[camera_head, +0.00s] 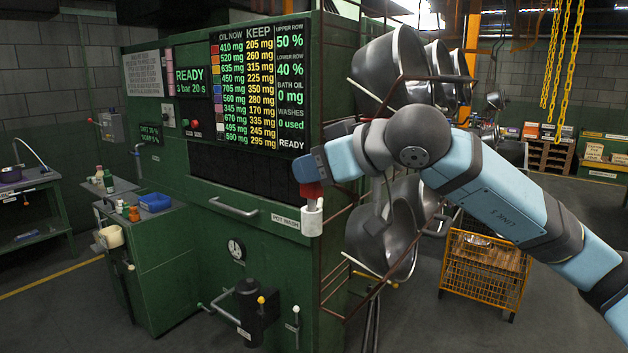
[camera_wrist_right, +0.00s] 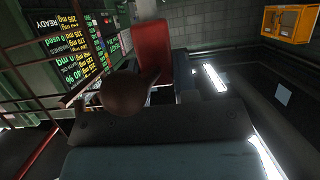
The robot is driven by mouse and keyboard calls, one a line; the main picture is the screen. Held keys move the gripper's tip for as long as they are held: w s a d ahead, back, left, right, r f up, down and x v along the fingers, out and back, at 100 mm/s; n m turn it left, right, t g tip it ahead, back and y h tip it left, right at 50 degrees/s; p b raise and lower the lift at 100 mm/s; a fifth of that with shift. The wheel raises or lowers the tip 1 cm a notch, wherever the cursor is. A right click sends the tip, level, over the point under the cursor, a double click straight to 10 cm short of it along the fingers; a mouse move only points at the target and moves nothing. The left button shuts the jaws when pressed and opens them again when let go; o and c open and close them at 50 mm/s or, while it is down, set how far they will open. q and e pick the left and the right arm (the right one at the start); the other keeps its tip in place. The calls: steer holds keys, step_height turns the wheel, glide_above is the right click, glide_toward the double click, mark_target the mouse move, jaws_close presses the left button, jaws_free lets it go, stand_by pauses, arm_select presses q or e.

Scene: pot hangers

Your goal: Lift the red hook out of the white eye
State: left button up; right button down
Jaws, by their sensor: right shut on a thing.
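My right gripper (camera_head: 309,170) is at the right edge of the green machine, shut on the red hook (camera_head: 312,190). The blue and dark gripper body hides the upper part of the hook. The white eye (camera_head: 312,222) is directly below, on the corner beside the "POT WASH" label. The hook's lower part meets or overlaps the eye's top; I cannot tell whether its tip is inside. In the right wrist view the red hook (camera_wrist_right: 152,50) stands up beyond the dark gripper body, and the eye is not clearly visible. My left gripper is not in view.
A brown rack (camera_head: 333,262) with large metal pots (camera_head: 385,235) stands close on the right, partly behind my right arm. The machine's screen (camera_head: 257,90) is to the left of the gripper. A yellow crate (camera_head: 484,270) stands farther right. Open floor lies to the right.

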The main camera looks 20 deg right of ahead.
step_height(320, 180, up, 18)
steer(key=f, duration=0.1)
steer(key=s+d+r+b, duration=0.1)
steer(key=s+d+b, duration=0.1)
steer(key=s+d, duration=0.4)
steer(key=shift+s+b, duration=0.35)
steer(key=shift+s, duration=0.65)
steer(key=shift+f, duration=0.1)
